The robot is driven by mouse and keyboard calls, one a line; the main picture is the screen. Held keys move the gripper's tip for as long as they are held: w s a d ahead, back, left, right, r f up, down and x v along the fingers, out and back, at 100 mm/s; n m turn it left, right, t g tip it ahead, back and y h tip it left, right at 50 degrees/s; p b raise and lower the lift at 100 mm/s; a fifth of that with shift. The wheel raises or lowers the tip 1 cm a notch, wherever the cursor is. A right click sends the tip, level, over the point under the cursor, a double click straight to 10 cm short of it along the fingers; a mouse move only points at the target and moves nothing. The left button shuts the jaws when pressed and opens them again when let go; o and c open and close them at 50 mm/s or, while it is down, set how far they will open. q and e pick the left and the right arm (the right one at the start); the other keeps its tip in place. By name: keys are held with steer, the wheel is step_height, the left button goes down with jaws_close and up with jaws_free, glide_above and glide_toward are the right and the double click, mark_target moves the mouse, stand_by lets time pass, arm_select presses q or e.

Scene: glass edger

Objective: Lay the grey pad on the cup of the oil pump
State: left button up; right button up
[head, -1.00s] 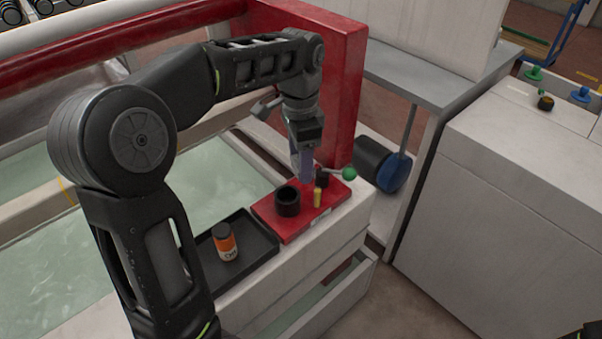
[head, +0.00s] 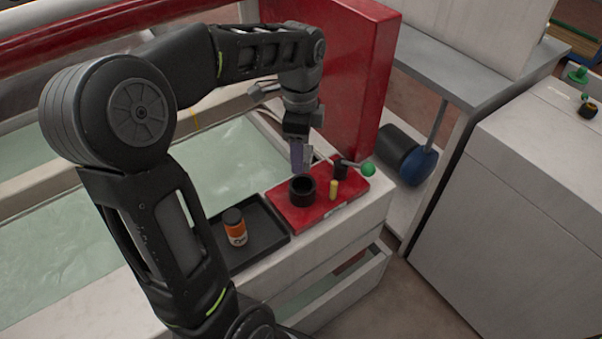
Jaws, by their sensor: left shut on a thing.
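The oil pump is a red base plate (head: 290,222) on the white ledge, with a black round cup (head: 302,194), a short yellow post (head: 333,189) and a lever with a green ball (head: 367,169). The cup's dark opening faces up. My left gripper (head: 300,160) points down just behind and above the cup in the head view. It is shut on a small grey thing, seemingly the grey pad (head: 307,155), mostly hidden by the fingers. A gap to the cup cannot be judged exactly. My right gripper is not in view.
A black and blue cylinder (head: 418,165) lies to the right. A white cabinet (head: 530,190) is farther right.

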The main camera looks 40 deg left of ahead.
arm_select(q)
steer(key=shift+f, duration=0.6)
steer(key=shift+f, duration=0.1)
steer(key=shift+f+b, duration=0.3)
steer(key=shift+f, duration=2.1)
steer(key=shift+f+b, duration=0.3)
steer(key=shift+f, duration=0.25)
